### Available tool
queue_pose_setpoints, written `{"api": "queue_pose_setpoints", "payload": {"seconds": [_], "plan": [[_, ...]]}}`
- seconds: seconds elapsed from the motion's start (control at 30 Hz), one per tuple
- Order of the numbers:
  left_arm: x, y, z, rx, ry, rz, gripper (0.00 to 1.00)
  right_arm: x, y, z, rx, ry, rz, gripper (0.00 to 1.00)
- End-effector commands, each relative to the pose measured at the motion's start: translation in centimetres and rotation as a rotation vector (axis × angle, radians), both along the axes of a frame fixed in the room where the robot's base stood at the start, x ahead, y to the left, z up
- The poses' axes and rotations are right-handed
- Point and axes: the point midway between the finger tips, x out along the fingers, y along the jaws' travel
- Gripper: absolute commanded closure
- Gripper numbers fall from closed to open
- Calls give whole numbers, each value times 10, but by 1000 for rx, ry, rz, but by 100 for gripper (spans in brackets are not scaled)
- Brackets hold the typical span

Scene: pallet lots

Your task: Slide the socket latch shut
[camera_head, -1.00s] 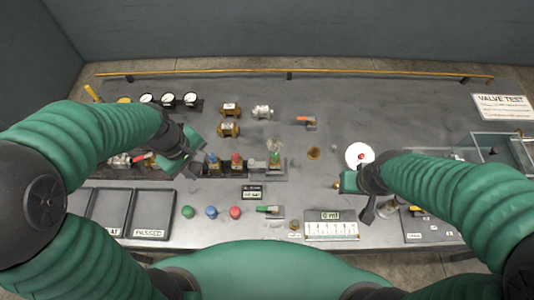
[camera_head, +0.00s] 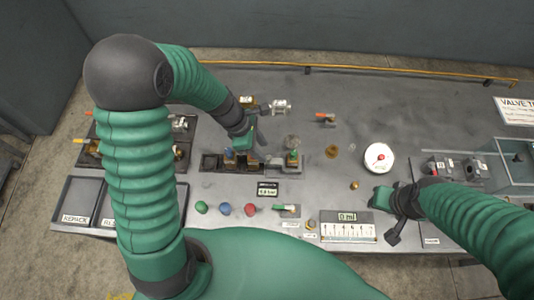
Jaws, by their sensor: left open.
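A dark socket fixture (camera_head: 211,163) runs along the middle of the table, with small coloured parts in it. At its right end is a grey block (camera_head: 287,171) with a green-topped part (camera_head: 293,156) and a clear piece above it. Which piece is the socket latch I cannot tell at this size. My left gripper (camera_head: 246,150) is open above the middle of the fixture and hides part of it. Whether it touches anything there is unclear. My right gripper (camera_head: 383,212) hangs at the right, beside the measuring display; its jaws are not clear.
Green (camera_head: 201,207), blue (camera_head: 224,209) and red (camera_head: 251,210) buttons sit in front of the fixture. A green-handled lever (camera_head: 287,209) is right of them. Brass and silver valves (camera_head: 280,106) stand behind.

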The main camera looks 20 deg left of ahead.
Motion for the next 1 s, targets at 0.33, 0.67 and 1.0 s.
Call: {"api": "queue_pose_setpoints", "payload": {"seconds": [0.33,0.67,1.0], "plan": [[4,-21,-33,7,-1,-2,59,0,0,-4,0,0,1,64],[4,-17,-33,4,-2,-2,78,0,0,-4,0,0,0,64],[4,-16,-34,7,-2,1,100,0,0,-4,0,0,1,64]]}}
